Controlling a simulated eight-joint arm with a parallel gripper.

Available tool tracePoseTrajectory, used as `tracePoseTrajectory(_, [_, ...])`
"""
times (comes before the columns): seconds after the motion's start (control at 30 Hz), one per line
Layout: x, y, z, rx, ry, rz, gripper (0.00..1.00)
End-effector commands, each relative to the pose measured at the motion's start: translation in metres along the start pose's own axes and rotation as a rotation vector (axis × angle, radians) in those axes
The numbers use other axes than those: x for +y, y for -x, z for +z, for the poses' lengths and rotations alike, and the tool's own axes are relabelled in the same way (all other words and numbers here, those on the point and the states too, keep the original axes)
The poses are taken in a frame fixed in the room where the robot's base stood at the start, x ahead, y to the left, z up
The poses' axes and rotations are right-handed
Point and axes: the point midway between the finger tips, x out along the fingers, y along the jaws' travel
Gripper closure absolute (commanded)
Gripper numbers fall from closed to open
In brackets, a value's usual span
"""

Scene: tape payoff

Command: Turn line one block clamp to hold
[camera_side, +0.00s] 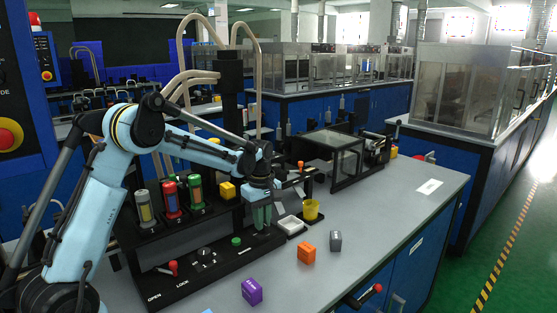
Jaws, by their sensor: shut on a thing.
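My gripper (262,217) points straight down at the right end of the long black panel (215,272). Its light-blue fingers are close together and shut on a small part there. The fingers hide that part, so I cannot make out its shape or how far it is turned. The panel carries a red lever (173,267) beside the words OPEN and LOCK, small dark knobs (205,252) and a green knob (236,241). I cannot tell for sure which fitting is the line one block clamp. A yellow block (228,190) sits behind the panel, left of my gripper.
Grey-capped (144,205), red (171,197) and green (196,190) cylinders stand behind the panel. Purple (252,291), orange (306,253) and grey (335,240) blocks lie in front. The right tabletop is mostly clear.

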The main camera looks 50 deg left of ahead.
Motion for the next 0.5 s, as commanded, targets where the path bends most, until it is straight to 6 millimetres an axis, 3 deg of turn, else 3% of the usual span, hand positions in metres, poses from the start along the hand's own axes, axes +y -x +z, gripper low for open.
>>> tracePoseTrajectory(0.5, [-0.0001,0.0008,0.0003,-0.001,0.068,-0.001,1.0])
